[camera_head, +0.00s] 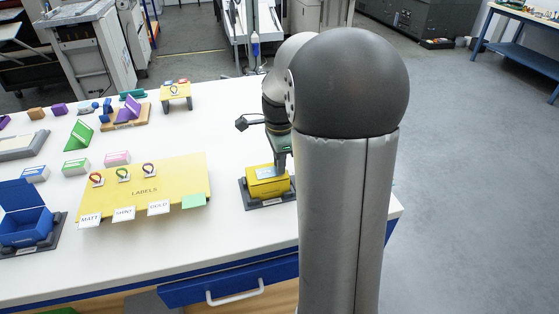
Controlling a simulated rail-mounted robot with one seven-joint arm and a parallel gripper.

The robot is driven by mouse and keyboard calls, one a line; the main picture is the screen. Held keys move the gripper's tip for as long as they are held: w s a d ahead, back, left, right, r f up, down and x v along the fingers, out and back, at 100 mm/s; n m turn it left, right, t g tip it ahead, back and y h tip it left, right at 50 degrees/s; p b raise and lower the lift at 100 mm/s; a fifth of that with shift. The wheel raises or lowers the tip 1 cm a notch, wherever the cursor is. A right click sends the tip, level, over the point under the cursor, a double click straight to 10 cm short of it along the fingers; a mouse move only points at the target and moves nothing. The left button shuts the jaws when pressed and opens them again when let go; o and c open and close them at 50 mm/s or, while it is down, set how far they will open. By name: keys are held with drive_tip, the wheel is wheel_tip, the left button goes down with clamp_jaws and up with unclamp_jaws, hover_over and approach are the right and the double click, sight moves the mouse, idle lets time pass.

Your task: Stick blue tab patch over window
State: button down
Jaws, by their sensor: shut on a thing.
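My gripper (281,163) points down over a yellow box (268,187) in a dark holder at the right part of the white table. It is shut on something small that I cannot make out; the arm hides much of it. A pale grey-blue patch or opening (265,172) shows on top of the box beside the fingers. I cannot tell whether it is the window or a patch. The yellow LABELS board (144,204) left of the box carries small pieces with red (97,179), green (122,174) and purple (149,170) loops. No blue tab is clear there.
A blue open box (27,231) stands in a dark holder at the left. White cards marked MATT (90,221) and GOLD (159,208) and a green card (193,201) line the board's front. A small yellow stand (175,92) is at the back. White table is bare around the holder.

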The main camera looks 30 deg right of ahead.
idle(0.7)
drive_tip(key=c, duration=0.9)
unclamp_jaws()
drive_tip(key=shift+r, duration=0.1)
drive_tip(key=shift+r+p, duration=3.25)
drive_tip(key=shift+r, duration=0.8)
drive_tip(key=s+a+n, duration=0.5)
drive_tip(key=s+n, duration=0.1)
drive_tip(key=n, duration=0.1)
drive_tip(key=s+a+f+n, duration=0.1)
drive_tip(key=s+a+n, duration=0.5)
drive_tip(key=s+n, duration=0.1)
drive_tip(key=s+a+f+n, duration=0.1)
drive_tip(key=s+a+n, duration=0.4)
drive_tip(key=s+n, duration=0.1)
drive_tip(key=shift+s+a+f+n+t, duration=0.2)
drive_tip(key=shift+s+n+t, duration=0.1)
drive_tip(key=shift+n+t, duration=0.15)
